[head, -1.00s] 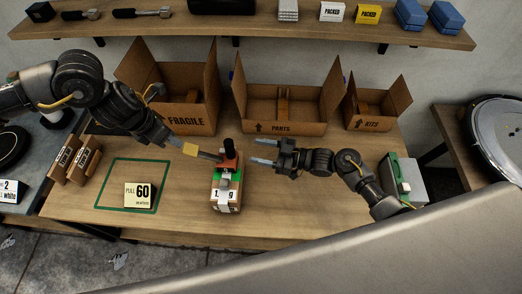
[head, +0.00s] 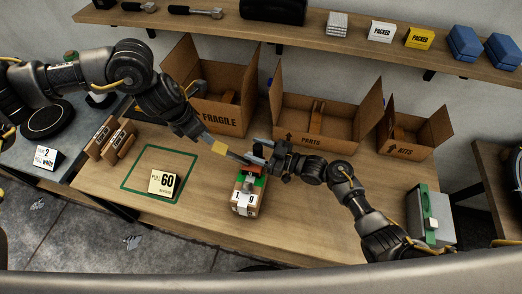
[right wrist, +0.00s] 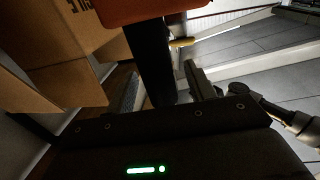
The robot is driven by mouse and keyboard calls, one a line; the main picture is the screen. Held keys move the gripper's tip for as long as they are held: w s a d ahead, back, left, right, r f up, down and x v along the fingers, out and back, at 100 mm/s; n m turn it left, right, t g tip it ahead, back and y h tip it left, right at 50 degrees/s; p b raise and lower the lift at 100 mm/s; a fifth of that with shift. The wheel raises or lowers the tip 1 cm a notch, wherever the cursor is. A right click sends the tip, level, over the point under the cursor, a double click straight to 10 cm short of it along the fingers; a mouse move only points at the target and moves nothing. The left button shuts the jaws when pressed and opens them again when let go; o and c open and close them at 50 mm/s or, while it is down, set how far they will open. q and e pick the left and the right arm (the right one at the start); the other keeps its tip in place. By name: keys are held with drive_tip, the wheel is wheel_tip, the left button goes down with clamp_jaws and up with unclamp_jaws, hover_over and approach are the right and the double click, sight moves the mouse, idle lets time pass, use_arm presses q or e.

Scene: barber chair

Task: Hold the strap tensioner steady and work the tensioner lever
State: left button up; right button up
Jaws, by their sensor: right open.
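The strap tensioner (head: 248,182), with red and green parts, sits on a small brown package (head: 246,205) with a white label at the table's front middle. Its black lever is mostly hidden by my right gripper in the head view. My left gripper (head: 246,160) reaches in from the left to the tensioner's red part; its fingertips are too small to read. My right gripper (head: 266,154) is at the lever from the right. In the right wrist view, the black lever (right wrist: 152,58) stands between its open fingers, below the red body (right wrist: 140,9).
Open cardboard boxes marked FRAGILE (head: 222,122), PARTS (head: 312,141) and KITS (head: 405,151) stand behind. A green-outlined square (head: 140,183) with a "60" card (head: 166,183) lies left. A grey-green device (head: 430,217) is at right, near my right arm.

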drive_tip(key=shift+c, duration=0.3)
clamp_jaws()
use_arm(q)
drive_tip(key=shift+d+r, duration=0.15)
drive_tip(key=shift+d, duration=0.15)
drive_tip(key=c, duration=0.3)
drive_tip(key=w+r+n, duration=0.1)
drive_tip(key=n, duration=0.1)
drive_tip(key=w+d+r+n, duration=0.1)
drive_tip(key=w, duration=0.1)
drive_tip(key=shift+w+d+r+n, duration=0.1)
drive_tip(key=shift+w+n, duration=0.15)
drive_tip(key=shift+n, duration=0.15)
clamp_jaws()
drive_tip(key=r+n+g, duration=0.1)
drive_tip(key=n, duration=0.6)
drive_tip(key=n+g, duration=0.1)
drive_tip(key=n, duration=0.6)
drive_tip(key=r+n+g, duration=0.1)
drive_tip(key=n, duration=0.6)
drive_tip(key=shift+s+a+r+n+g+h, duration=0.1)
drive_tip(key=shift+a+r+n+g+h, duration=0.2)
drive_tip(key=shift+r+h, duration=0.1)
